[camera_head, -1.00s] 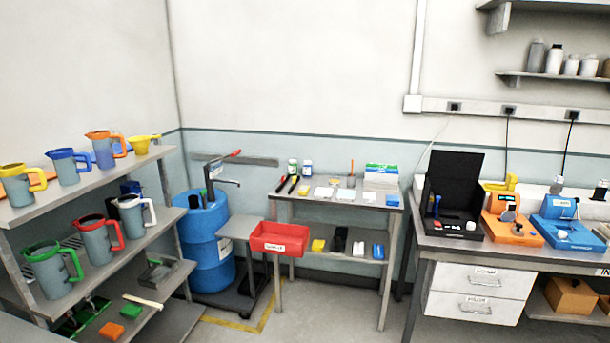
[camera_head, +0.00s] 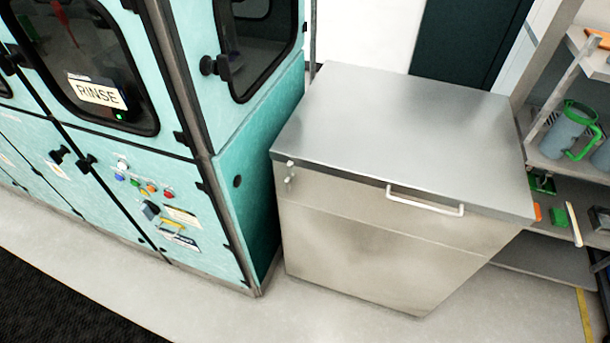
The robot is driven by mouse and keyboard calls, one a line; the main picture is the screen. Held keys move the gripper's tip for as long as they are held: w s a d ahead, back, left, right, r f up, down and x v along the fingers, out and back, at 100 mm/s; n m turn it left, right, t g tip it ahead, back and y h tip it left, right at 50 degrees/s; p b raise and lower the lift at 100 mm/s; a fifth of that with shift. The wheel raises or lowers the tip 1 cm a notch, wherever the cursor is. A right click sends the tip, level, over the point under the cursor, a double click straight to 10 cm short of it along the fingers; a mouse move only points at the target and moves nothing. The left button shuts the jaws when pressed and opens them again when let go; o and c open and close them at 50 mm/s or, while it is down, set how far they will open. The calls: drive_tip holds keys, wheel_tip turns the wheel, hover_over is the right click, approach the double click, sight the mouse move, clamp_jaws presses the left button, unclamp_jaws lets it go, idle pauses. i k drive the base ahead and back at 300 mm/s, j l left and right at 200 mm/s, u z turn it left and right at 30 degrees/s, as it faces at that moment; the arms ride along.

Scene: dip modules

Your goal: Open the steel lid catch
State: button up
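A steel cabinet (camera_head: 350,240) with a flat steel lid (camera_head: 410,125) stands in the middle of the head view. The lid lies shut on top. A small catch (camera_head: 289,174) sits at the left end of the front, just under the lid's edge; the view is too coarse to tell its exact position. A pale bar handle (camera_head: 425,201) runs along the front edge of the lid, right of the catch. My gripper is not in view.
A teal machine (camera_head: 240,160) labelled RINSE, with black door knobs and coloured buttons, stands close at the cabinet's left. A shelf rack (camera_head: 560,165) with jugs stands at the right. The pale floor (camera_head: 210,315) in front is clear; a dark mat (camera_head: 50,300) lies at lower left.

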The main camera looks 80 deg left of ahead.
sight(288, 180)
drive_tip(key=u, duration=3.05)
drive_tip(key=i+j+z, duration=0.2)
drive_tip(key=z, duration=0.2)
drive_tip(key=i+j+z, duration=0.15)
drive_tip(key=j+z, duration=0.25)
